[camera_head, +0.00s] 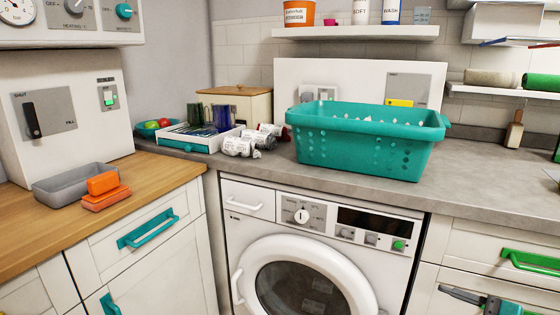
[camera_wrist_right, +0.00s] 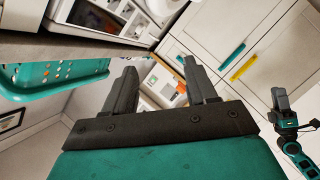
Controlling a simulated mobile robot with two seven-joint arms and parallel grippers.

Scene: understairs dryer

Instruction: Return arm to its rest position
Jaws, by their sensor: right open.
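My right gripper (camera_wrist_right: 160,82) shows large in the right wrist view, with its two dark fingers spread apart and nothing between them. In the head view part of it (camera_head: 465,297) shows at the bottom right edge, in front of the white drawer front beside the washing machine. The rest of my right arm is mostly out of that view. What looks like my left gripper (camera_wrist_right: 282,103) shows small at the right of the wrist view, on a teal and dark arm. Its fingers are too small to read. My left arm does not show in the head view.
A teal laundry basket (camera_head: 365,150) stands on the grey counter (camera_head: 470,188) above the washing machine (camera_head: 315,245). A green handle (camera_head: 530,261) sticks out near my right gripper. Crumpled labelled items (camera_head: 243,146), an organiser tray (camera_head: 178,140) and a grey tub (camera_head: 60,186) stand further left.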

